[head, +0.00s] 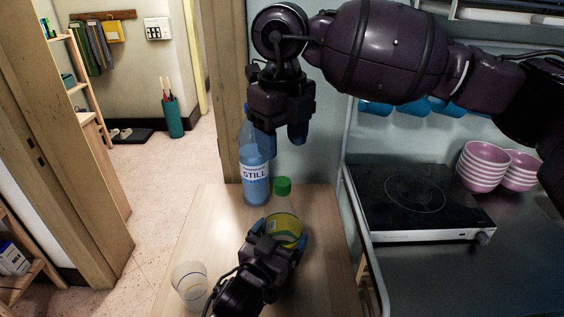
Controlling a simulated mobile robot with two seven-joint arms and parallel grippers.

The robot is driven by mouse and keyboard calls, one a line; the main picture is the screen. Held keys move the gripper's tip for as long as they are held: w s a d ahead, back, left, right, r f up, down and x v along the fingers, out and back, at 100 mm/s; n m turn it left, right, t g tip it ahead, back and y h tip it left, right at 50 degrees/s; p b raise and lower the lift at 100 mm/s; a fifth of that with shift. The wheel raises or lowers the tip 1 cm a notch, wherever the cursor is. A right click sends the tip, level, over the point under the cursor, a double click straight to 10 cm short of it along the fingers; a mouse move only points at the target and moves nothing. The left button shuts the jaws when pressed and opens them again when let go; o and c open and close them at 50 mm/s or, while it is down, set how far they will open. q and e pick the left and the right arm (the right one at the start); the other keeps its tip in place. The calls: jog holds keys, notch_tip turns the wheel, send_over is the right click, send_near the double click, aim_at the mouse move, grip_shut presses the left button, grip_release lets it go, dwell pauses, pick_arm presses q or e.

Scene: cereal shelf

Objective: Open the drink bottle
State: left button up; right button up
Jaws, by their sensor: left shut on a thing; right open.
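A clear bottle with a green cap (283,186) and a yellow label (285,232) stands upright on a small wooden table (215,215). The cap is on the bottle. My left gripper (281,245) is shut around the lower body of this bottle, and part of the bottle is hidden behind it. My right gripper (282,145) is open and empty. Its fingers point down above and behind the green cap, apart from it. A blue water bottle labelled STILL (255,173) stands at the table's back left, partly covered by the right gripper.
An empty clear glass (189,284) stands at the table's front left. A black hotplate (420,200) and stacked striped bowls (482,166) are on the counter to the right. A wall edge (228,100) rises behind the table. The table's left middle is clear.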

aim_at(282, 181)
jog(key=m, duration=1)
jog(key=shift+m, duration=0.4)
jog(key=m, duration=0.5)
jog(key=shift+m, duration=0.4)
jog(key=m, duration=0.4)
jog(key=shift+f+m, duration=0.1)
jog(key=shift+m, duration=0.3)
jog(key=shift+f, duration=4)
